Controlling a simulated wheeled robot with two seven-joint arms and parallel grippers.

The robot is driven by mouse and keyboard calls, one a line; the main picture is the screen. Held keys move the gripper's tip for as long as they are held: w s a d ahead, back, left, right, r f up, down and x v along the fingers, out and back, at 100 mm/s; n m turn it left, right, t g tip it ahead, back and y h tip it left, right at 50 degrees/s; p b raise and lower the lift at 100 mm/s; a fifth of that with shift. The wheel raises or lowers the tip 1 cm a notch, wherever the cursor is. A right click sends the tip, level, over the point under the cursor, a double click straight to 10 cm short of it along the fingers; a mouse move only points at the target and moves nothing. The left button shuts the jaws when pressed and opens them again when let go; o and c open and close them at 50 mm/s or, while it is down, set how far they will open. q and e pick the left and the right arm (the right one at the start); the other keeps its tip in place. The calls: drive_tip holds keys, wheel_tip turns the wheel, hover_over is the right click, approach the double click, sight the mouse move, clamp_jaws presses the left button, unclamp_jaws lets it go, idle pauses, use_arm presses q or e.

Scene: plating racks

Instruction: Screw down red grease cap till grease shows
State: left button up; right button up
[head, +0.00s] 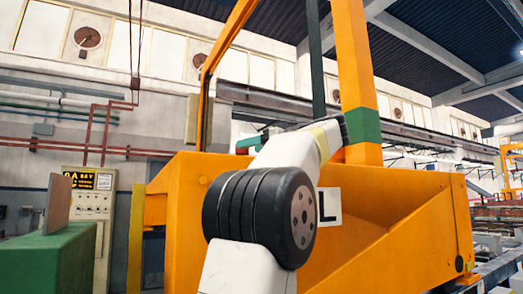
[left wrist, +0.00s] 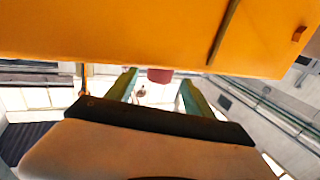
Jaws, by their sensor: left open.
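The red grease cap (left wrist: 160,75) shows in the left wrist view as a small dark-red block at the edge of the orange housing (left wrist: 150,35). My left gripper (left wrist: 157,84) has two green fingers, one on either side of the cap in the picture. They are open, with gaps to the cap on both sides. I cannot tell whether the fingertips reach its depth. In the head view, a green finger of my left gripper (head: 252,142) shows just above the top edge of the orange housing (head: 400,200), partly behind my forearm. No grease can be made out. My right gripper is out of view.
An orange post with a green band (head: 362,127) rises close beside my left forearm. A control panel with a lit yellow display (head: 90,182) stands at left, behind a green block (head: 50,262). Rails run at the lower right.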

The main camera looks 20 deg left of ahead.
sight(242, 154)
use_arm(q)
drive_tip(key=shift+x, duration=2.35)
drive_tip(key=shift+c, duration=0.4)
clamp_jaws()
drive_tip(key=shift+s+m+t+h, duration=0.1)
drive_tip(key=shift+m+t+h, duration=0.25)
drive_tip(key=shift+t, duration=0.25)
drive_tip(key=m+t+h, duration=0.2)
drive_tip(key=t, duration=0.1)
drive_tip(key=m+t+h, duration=0.1)
drive_tip(key=m+t, duration=0.1)
drive_tip(key=t, duration=0.1)
drive_tip(key=shift+s+a+m+h, duration=0.15)
drive_tip(key=shift+m+h, duration=0.2)
drive_tip(key=m+t+h, duration=0.2)
drive_tip(key=h, duration=0.1)
drive_tip(key=m+t+h, duration=0.2)
drive_tip(key=h, duration=0.1)
drive_tip(key=shift+m, duration=0.4)
drive_tip(key=shift+m+h, duration=0.3)
drive_tip(key=shift+h, duration=0.3)
